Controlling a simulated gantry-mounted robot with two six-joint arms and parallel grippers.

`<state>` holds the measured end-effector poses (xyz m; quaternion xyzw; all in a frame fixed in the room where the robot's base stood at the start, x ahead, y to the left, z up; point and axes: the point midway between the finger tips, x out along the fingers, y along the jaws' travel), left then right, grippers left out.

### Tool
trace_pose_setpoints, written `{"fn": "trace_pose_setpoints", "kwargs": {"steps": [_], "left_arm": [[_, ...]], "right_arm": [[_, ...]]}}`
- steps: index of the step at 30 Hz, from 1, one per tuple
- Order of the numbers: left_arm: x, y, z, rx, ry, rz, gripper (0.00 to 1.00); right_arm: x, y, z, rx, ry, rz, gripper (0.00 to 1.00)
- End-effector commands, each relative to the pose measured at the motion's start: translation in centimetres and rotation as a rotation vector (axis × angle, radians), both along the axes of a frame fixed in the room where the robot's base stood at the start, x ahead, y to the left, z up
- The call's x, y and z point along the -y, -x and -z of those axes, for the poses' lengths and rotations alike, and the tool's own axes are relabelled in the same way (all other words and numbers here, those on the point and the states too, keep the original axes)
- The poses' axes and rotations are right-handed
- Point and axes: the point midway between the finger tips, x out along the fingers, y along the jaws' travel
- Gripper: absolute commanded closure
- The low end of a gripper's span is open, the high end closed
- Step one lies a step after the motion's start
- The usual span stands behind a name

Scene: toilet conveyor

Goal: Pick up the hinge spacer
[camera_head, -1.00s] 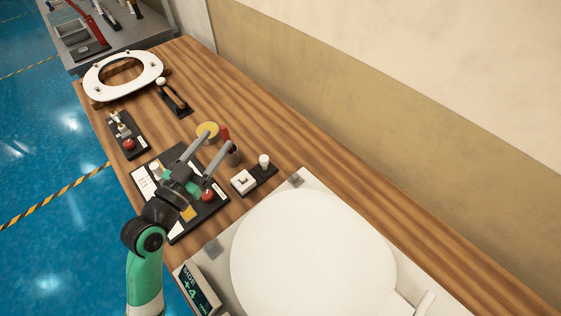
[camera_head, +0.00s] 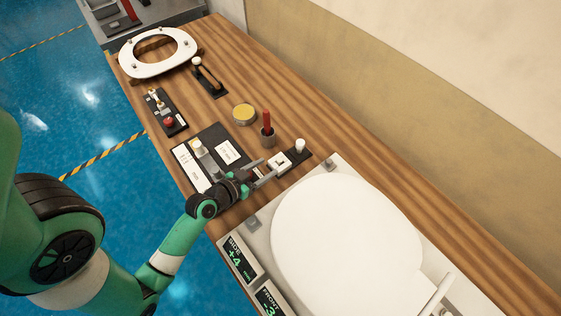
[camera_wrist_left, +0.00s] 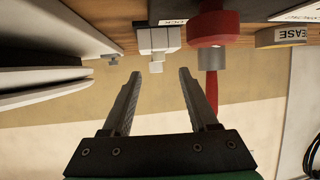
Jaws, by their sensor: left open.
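A small white block (camera_head: 279,162), which looks like the hinge spacer, sits on a black holder (camera_head: 290,158) beside the white toilet lid. In the left wrist view the white block (camera_wrist_left: 158,40) has a small stub and lies ahead, between the lines of the fingers. My left gripper (camera_head: 268,168) is open and empty, with its fingertips close to the block in the head view. The wrist view shows a gap between the fingertips (camera_wrist_left: 161,73) and the block. My right gripper is not in view.
A white knob (camera_head: 299,146) stands on the same holder. A red-handled tool in a grey cup (camera_head: 267,138) and a yellow-topped tin (camera_head: 244,114) stand behind. The toilet lid (camera_head: 345,235) fills the right side. A black panel (camera_head: 213,145) lies left of my gripper.

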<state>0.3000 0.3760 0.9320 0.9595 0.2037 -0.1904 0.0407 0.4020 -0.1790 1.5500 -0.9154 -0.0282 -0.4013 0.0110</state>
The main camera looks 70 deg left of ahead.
Motion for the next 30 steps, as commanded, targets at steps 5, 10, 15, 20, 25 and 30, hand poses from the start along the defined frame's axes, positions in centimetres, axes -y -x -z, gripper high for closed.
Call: {"fn": "trace_pose_setpoints", "kwargs": {"steps": [5, 10, 15, 20, 25, 30], "left_arm": [[-0.2, -0.5, 0.3, 0.0, 0.0, 0.001, 0.4], [-1.0, -2.8, 1.5, 0.0, -0.002, 0.004, 0.4], [-1.8, -4.5, 2.3, -0.001, -0.001, 0.002, 0.4], [-1.9, -4.6, 2.3, 0.0, -0.001, 0.0, 0.4], [-1.9, -4.6, 2.3, 0.0, -0.001, 0.0, 0.6], [-1.9, -4.6, 2.3, 0.0, -0.001, 0.0, 0.91]], "right_arm": [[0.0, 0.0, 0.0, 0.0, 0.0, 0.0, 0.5], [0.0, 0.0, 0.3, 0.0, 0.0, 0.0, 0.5], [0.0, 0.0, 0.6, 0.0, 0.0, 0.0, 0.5], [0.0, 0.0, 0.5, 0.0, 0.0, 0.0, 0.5], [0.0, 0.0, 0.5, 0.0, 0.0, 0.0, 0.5], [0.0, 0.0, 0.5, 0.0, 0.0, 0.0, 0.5]]}}
